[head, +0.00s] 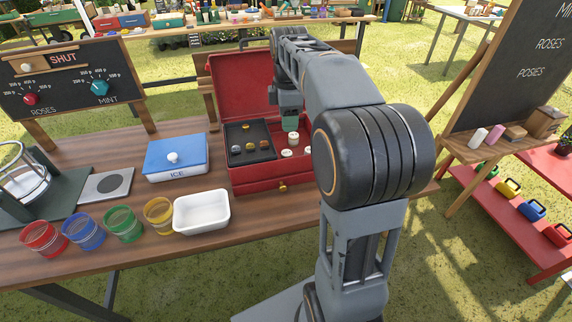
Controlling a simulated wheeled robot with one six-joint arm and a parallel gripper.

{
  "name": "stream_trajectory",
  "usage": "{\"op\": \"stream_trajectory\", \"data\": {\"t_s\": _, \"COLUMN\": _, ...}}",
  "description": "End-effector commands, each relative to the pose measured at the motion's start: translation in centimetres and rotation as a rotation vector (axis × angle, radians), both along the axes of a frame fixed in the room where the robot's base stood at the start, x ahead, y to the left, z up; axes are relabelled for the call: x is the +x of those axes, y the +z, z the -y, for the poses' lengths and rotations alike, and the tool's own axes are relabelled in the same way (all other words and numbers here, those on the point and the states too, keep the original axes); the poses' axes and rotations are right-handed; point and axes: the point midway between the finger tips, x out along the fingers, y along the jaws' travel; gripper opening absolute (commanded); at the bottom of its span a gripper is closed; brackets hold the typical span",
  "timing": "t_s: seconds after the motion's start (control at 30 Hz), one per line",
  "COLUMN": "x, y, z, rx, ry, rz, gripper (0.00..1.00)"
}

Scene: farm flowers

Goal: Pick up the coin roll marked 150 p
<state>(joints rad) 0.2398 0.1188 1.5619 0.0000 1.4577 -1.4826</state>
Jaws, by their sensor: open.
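A red cash box (232,97) stands open on the wooden table. Its right part holds several pale coin rolls, among them a taller one (293,138) and a low one (287,153). Their markings are too small to read, so I cannot tell which is marked 150 p. A dark tray (246,128) in the left part holds several small coins. My arm covers the box's right side.
A blue ICE box (176,158), a white dish (202,212) and several coloured cups, such as the yellow one (159,216), stand left of the box. A chalkboard (68,77) stands at the left, another (512,75) at the right.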

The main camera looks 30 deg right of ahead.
Motion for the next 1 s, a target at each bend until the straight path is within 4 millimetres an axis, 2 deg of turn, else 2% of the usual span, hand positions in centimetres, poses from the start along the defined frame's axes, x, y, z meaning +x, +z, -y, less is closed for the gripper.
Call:
{"op": "stream_trajectory", "data": {"t_s": 0.03, "x": 0.1, "y": -1.2, "z": 0.2, "rx": 0.001, "ry": 0.013, "rz": -0.007, "gripper": 0.48}}
{"op": "stream_trajectory", "data": {"t_s": 0.3, "x": 0.2, "y": -5.7, "z": 0.2, "rx": 0.001, "ry": 0.022, "rz": -0.007, "gripper": 0.48}}
{"op": "stream_trajectory", "data": {"t_s": 0.43, "x": 0.2, "y": -7.2, "z": 0.2, "rx": 0.002, "ry": 0.021, "rz": -0.005, "gripper": 0.48}}
{"op": "stream_trajectory", "data": {"t_s": 0.67, "x": 0.2, "y": -8.4, "z": 0.1, "rx": 0.001, "ry": 0.021, "rz": -0.004, "gripper": 0.48}}
{"op": "stream_trajectory", "data": {"t_s": 1.0, "x": 0.3, "y": -12.5, "z": -0.2, "rx": 0.002, "ry": 0.020, "rz": -0.005, "gripper": 0.48}}
